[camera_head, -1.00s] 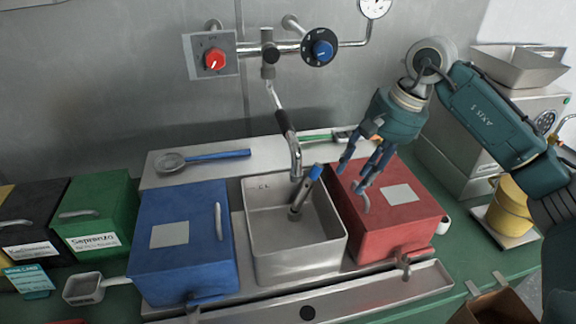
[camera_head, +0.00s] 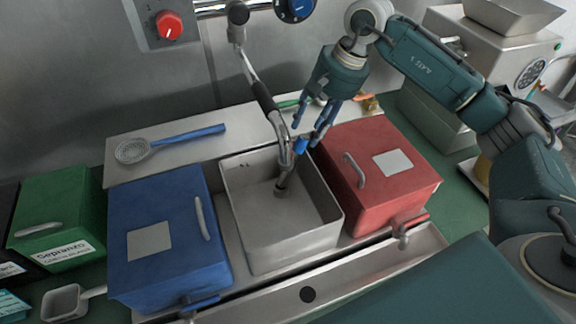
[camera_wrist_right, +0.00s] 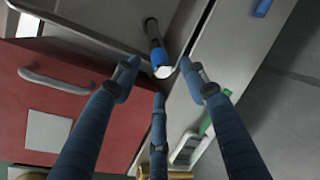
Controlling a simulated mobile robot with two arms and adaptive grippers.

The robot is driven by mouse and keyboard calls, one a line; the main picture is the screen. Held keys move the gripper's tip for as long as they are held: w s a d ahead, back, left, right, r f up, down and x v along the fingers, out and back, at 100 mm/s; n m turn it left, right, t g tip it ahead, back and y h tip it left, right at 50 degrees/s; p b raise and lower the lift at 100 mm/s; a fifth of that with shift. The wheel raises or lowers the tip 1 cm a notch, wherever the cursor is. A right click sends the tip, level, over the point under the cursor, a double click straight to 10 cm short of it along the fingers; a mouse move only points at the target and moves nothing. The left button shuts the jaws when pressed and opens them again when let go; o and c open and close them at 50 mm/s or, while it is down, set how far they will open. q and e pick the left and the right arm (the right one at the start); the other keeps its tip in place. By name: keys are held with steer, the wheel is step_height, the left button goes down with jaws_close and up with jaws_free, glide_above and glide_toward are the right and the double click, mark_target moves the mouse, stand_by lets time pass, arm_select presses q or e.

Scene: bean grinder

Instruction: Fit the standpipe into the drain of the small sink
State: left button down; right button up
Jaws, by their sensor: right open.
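The standpipe (camera_head: 282,183) is a dark grey pipe with a blue upper part, leaning to the right inside the small steel sink (camera_head: 285,245). Its lower end is near the sink's floor; I cannot tell whether it sits in the drain, which is hidden. My right gripper (camera_head: 315,126) is open and empty at the sink's back right corner, close to the pipe's blue top. In the right wrist view, the blue collar and pale end of the standpipe (camera_wrist_right: 158,57) lie just beyond the spread fingertips (camera_wrist_right: 160,82). My left gripper is out of view.
The tap (camera_head: 272,108) hangs over the sink's back edge, close to the gripper. A blue box (camera_head: 165,262) stands left of the sink and a red box (camera_head: 365,200) right of it, both with handles. A skimmer (camera_head: 170,143) lies on the back ledge.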

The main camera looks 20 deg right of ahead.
mark_target(303, 137)
steer(key=shift+w+a+f+p, duration=0.15)
steer(key=shift+f+p, duration=0.2)
steer(key=p+x, duration=0.2)
steer(key=x, duration=0.1)
steer(key=shift+w+a+f, duration=0.1)
steer(key=shift+a+f, duration=0.05)
steer(key=shift+f, duration=0.05)
steer(key=shift+w+a+f, duration=0.1)
steer(key=shift+w+f, duration=0.05)
steer(key=shift+f, duration=0.35)
jaws_close()
